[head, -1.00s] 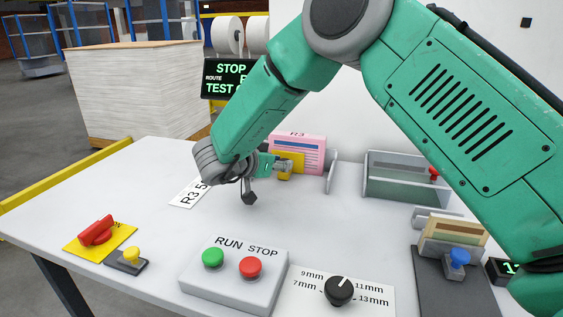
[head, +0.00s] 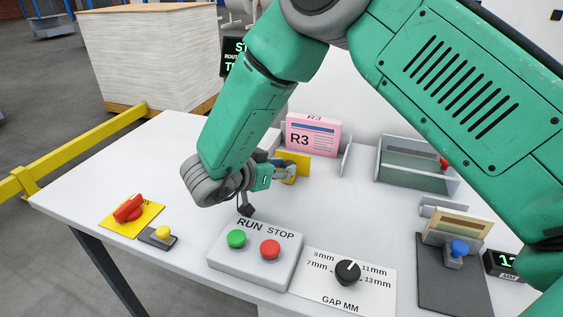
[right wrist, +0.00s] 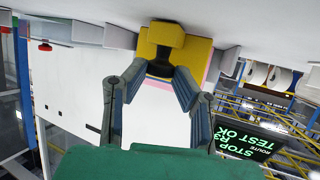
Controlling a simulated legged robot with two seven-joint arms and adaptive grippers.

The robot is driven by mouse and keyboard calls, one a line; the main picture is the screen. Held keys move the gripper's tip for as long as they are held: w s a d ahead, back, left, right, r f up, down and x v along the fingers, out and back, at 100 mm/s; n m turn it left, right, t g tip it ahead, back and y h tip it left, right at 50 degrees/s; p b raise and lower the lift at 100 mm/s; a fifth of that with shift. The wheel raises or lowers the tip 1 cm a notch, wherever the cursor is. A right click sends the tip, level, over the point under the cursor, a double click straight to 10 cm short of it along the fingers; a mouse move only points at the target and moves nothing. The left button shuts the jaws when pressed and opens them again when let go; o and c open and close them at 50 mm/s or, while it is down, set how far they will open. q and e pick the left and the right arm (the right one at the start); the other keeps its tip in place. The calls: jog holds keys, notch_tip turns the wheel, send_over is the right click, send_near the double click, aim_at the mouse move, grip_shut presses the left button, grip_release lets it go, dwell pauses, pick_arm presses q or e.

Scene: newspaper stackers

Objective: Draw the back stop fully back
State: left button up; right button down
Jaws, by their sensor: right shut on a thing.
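The yellow back stop (head: 295,160) is an upright plate with a knob, standing on the white table in front of the pink R3 stack (head: 313,137). My right gripper (head: 286,172) reaches it from the left and is shut on its knob. In the right wrist view, which is upside down, the yellow back stop (right wrist: 178,50) lies just beyond the fingertips (right wrist: 166,80), with a strip of pink showing behind it. The fingers hide part of the knob. My left gripper is out of view.
A RUN/STOP box (head: 254,262) and a gap dial (head: 347,272) sit at the table's front. A red switch (head: 129,208) is at the left. A grey tray (head: 418,170) stands at the right. Low grey walls (head: 345,156) flank the stack.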

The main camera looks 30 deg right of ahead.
jog(key=c, duration=1.3)
grip_release()
jog(key=shift+s+d+f, duration=0.15)
jog(key=shift+s+f, duration=0.05)
jog(key=shift+f, duration=0.1)
jog(key=shift+o, duration=0.2)
jog(key=shift+w+d, duration=0.15)
jog(key=shift+d, duration=0.1)
jog(key=shift+r, duration=0.15)
notch_tip(320, 180, up, 9)
jog(key=shift+d+r, duration=0.15)
jog(key=shift+r, duration=0.15)
jog(key=shift+f, duration=0.1)
